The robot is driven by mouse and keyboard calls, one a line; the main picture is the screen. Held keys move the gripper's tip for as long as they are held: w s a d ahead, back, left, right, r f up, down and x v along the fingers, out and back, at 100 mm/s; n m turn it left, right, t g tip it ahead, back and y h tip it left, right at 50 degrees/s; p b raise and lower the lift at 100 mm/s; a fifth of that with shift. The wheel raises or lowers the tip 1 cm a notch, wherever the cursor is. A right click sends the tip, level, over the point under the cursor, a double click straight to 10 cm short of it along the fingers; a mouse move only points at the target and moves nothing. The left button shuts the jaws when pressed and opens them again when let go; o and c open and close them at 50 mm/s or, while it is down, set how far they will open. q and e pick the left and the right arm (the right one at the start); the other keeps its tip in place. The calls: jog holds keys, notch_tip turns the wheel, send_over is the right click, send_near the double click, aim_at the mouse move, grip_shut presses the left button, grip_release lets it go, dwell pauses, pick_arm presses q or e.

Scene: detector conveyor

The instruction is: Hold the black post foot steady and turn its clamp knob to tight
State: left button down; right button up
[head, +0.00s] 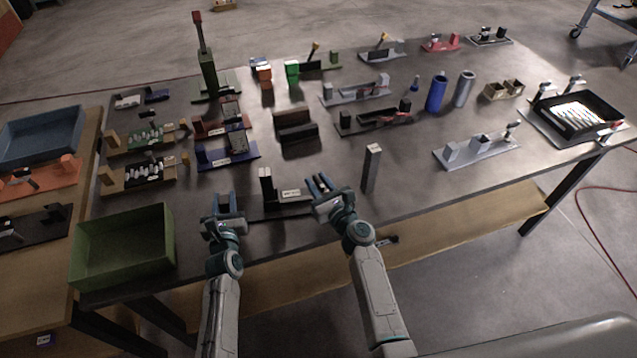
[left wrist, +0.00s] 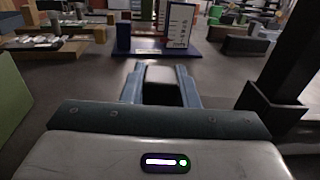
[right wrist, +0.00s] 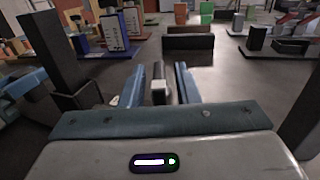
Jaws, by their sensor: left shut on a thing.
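The black post foot (head: 267,187) stands near the front edge of the table, its upright post on a low base with a white label. The post also shows at the right of the left wrist view (left wrist: 286,55) and at the left of the right wrist view (right wrist: 50,47). My left gripper (head: 229,198) is left of the post, shut on a dark block of the foot (left wrist: 162,83). My right gripper (head: 319,184) is on the right side. Its fingers are apart, with the small pale-ended clamp knob (right wrist: 158,92) between them and gaps beside it.
A separate upright post (head: 371,168) stands close to the right of my right gripper. An open green bin (head: 125,246) is at the left front. A blue fixture (head: 228,157) and a dark slotted block (head: 297,138) stand behind the post foot.

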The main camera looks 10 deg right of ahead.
grip_shut()
jog(key=shift+m+t+h, duration=0.3)
jog(key=shift+m+h, duration=0.3)
jog(key=shift+h, duration=0.3)
jog(key=shift+o, duration=0.9)
grip_release()
jog(key=v, duration=1.2)
jog(key=shift+c, duration=0.4)
